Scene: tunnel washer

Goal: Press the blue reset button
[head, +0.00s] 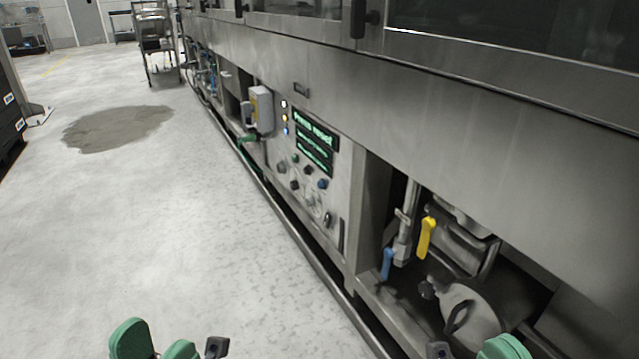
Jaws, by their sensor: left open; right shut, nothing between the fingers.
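The blue reset button (322,183) is a small blue push button on the steel control panel (342,170), at the right end of a row below the lit display (314,142). The display shows green text that seems to read "Press reset". My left gripper (156,350) is at the bottom left edge, its two green fingers apart, over the floor. My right gripper (504,348) is at the bottom right edge, its green fingers together and empty, in front of the lower machine bay. Both grippers are cut off by the frame and well apart from the button.
A green button (295,159) and several dark knobs share the panel. A grey box (260,108) sticks out beyond it. A yellow valve handle (426,238) and a blue one (387,264) are in the open bay. A rail runs along the machine's foot.

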